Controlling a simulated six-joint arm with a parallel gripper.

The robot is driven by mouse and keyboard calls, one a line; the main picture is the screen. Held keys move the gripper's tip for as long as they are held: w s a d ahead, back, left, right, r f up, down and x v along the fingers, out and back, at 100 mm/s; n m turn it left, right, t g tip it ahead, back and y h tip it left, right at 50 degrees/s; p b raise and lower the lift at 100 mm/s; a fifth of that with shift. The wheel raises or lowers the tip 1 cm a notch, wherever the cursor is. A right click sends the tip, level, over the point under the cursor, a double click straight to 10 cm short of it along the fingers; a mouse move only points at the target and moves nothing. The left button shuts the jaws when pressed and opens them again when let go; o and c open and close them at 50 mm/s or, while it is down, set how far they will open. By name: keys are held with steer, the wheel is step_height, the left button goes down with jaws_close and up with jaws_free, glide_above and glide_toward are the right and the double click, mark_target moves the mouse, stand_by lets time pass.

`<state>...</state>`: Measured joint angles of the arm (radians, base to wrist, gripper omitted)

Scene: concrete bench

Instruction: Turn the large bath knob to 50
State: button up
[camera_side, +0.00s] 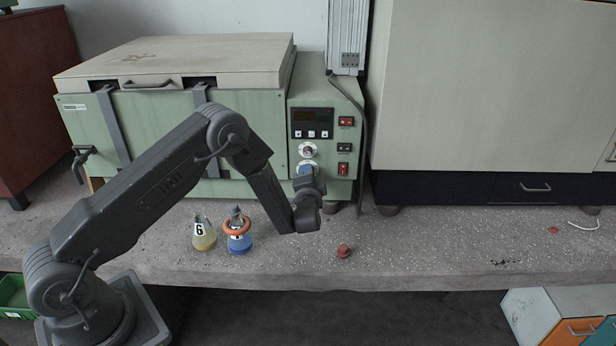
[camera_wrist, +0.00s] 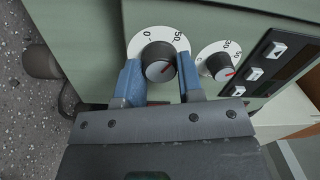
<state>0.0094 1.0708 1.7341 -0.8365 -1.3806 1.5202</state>
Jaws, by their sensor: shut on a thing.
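The large bath knob (camera_wrist: 158,62) is dark with a silver face and sits on a white dial (camera_wrist: 137,44) on the green bath's panel. In the wrist view the dial's 0 and 50 marks show at its top; the rest is partly hidden.
A smaller knob (camera_wrist: 217,66) on its own dial sits close beside the large one. Switches (camera_side: 345,146) and a dark display (camera_side: 312,118) are nearby on the green bath (camera_side: 240,130). A yellow flask (camera_side: 203,236), a blue flask (camera_side: 238,240) and a red stopper (camera_side: 343,251) stand on the bench.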

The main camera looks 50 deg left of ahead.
steer(key=o, duration=0.9)
steer(key=v, duration=1.4)
steer(key=shift+w, duration=0.1)
